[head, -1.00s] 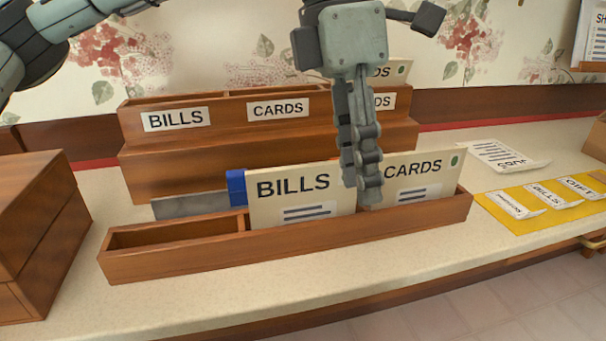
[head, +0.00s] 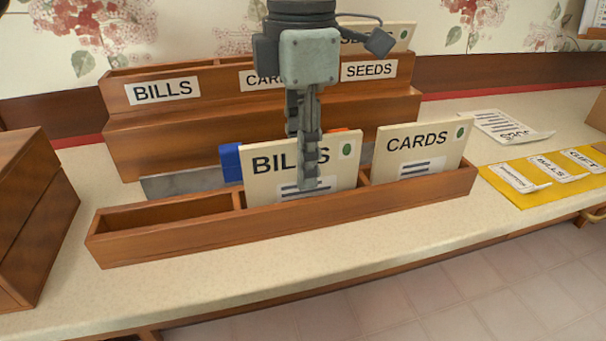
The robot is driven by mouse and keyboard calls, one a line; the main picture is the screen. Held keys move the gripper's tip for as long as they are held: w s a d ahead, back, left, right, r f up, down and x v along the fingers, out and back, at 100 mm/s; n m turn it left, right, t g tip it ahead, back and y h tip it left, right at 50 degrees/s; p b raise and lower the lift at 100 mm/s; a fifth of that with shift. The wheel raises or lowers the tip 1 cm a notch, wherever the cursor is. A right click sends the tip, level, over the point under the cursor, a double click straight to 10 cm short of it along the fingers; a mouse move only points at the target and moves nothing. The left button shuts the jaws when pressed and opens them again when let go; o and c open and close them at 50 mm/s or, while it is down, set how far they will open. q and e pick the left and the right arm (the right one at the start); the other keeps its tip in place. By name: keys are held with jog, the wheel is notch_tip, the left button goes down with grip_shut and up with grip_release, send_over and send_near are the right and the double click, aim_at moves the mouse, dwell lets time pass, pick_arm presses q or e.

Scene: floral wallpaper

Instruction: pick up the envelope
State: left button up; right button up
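A cream envelope marked BILLS (head: 265,185) stands upright in the middle slot of the low wooden rack (head: 290,222). A cream envelope marked CARDS (head: 450,140) stands in the right slot; the left slot is empty. My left gripper (head: 305,160) points down at the BILLS envelope. One finger is in front of it and covers part of its lettering. The other finger passes behind its top edge and is hidden below there. I cannot tell whether the fingers press on it. My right gripper is not in view.
A taller wooden sorter (head: 150,120) with labels BILLS, CARDS and SEEDS stands behind. A grey bar with a blue block (head: 231,163) lies between. A wooden box (head: 30,220) is at left. A yellow mat (head: 530,200) with paper slips and a loose sheet (head: 500,125) lie at right.

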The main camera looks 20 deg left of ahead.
pick_arm(q)
grip_shut()
jog(key=shift+r, duration=0.15)
dwell(0.4)
